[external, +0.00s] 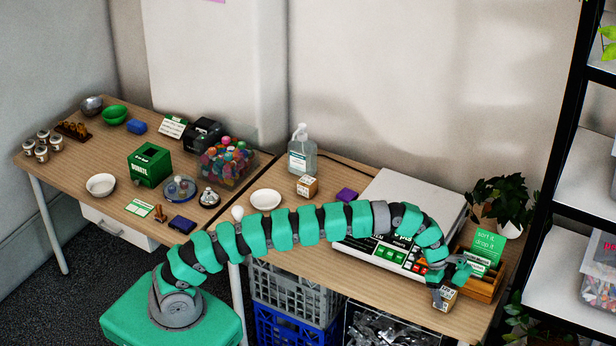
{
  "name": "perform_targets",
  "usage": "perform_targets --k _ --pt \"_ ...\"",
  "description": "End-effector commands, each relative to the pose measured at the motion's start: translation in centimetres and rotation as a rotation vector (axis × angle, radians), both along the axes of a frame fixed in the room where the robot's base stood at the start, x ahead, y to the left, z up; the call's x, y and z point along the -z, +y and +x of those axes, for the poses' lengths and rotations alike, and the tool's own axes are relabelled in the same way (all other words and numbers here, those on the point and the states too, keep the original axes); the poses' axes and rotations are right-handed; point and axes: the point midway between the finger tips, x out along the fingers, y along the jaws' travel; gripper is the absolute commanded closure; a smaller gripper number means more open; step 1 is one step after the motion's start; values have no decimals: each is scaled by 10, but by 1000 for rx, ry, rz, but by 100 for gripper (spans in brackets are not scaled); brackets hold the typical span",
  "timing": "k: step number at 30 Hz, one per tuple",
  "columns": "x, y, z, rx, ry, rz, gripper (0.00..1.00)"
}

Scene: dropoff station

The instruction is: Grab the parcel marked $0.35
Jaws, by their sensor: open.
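A small cardboard parcel (448,298) with a white printed label sits near the front right edge of the right table. My gripper (449,283) is open just above and around the upper part of this parcel. I cannot tell whether its fingers touch it. A second small parcel (307,187), also with a printed label, stands farther back beside a sanitizer bottle. The prices on both labels are too small to read, so I cannot tell which is marked $0.35.
A scale (388,262) with green buttons stands left of my gripper, partly behind my arm. A green sign (486,246) and a wooden tray (484,286) are close on the right. A white dish (266,199) and purple block (347,195) lie farther left.

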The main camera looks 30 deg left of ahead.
Motion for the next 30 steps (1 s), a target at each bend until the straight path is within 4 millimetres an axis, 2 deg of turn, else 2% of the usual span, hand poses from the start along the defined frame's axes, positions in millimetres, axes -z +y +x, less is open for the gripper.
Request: perform_targets --k 1,6,14,17,18,20,30 --pt "10 -4 -4 3 2 1 24" --pt "26 -11 -4 2 2 -1 24" --pt "28 -12 -3 1 0 -1 24" --pt "28 -12 -3 1 0 -1 49" --pt "28 -12 -3 1 0 -1 60" --pt "28 -12 -3 1 0 -1 74" --pt "27 -12 -3 1 0 -1 74"
